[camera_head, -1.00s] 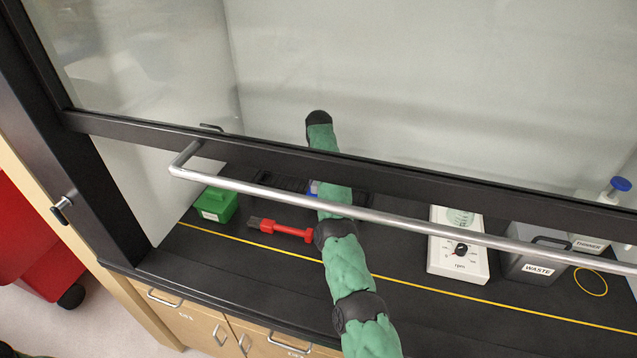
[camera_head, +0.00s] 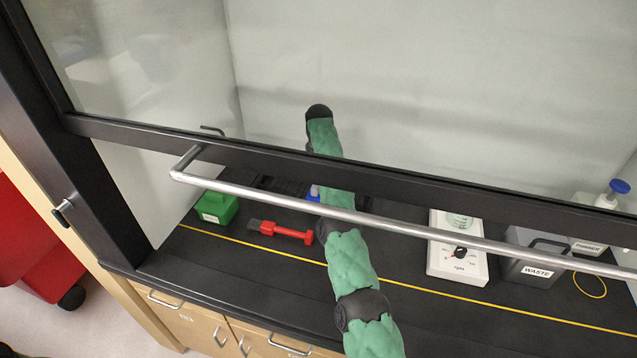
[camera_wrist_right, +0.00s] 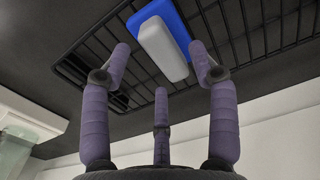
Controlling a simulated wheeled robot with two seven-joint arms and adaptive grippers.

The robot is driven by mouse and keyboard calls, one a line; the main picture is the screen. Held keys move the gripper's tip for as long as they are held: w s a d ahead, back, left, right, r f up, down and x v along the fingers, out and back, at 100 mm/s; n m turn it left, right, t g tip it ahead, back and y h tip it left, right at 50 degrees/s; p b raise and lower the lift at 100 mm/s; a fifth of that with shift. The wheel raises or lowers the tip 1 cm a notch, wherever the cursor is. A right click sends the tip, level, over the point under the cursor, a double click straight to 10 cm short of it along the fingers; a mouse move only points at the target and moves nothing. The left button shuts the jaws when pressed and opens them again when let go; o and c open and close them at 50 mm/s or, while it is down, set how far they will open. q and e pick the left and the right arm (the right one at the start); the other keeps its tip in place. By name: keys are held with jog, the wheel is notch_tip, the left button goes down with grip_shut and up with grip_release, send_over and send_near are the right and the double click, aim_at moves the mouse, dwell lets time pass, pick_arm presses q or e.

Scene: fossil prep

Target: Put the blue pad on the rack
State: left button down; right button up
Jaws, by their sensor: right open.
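The blue pad (camera_wrist_right: 162,30) has a pale grey block on it. In the right wrist view it lies over the dark wire rack (camera_wrist_right: 237,22) and appears to rest on its bars. My right gripper (camera_wrist_right: 160,62) is open, its purple fingers spread on either side of the grey block, with nothing held. In the head view a small bit of the blue pad (camera_head: 314,191) shows beside my green right arm, with part of the rack (camera_head: 283,184). That arm hides the rest, and the right gripper is not visible there. My left gripper is in neither view.
The fume hood sash with its metal bar (camera_head: 370,216) crosses above the bench. A green box (camera_head: 216,207) and a red-handled brush (camera_head: 285,232) lie left of my arm. A stirrer (camera_head: 455,262) and a waste container (camera_head: 535,265) stand to the right.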

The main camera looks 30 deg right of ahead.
notch_tip(320, 180, up, 9)
jog(key=p, duration=0.7)
jog(key=shift+r, duration=0.15)
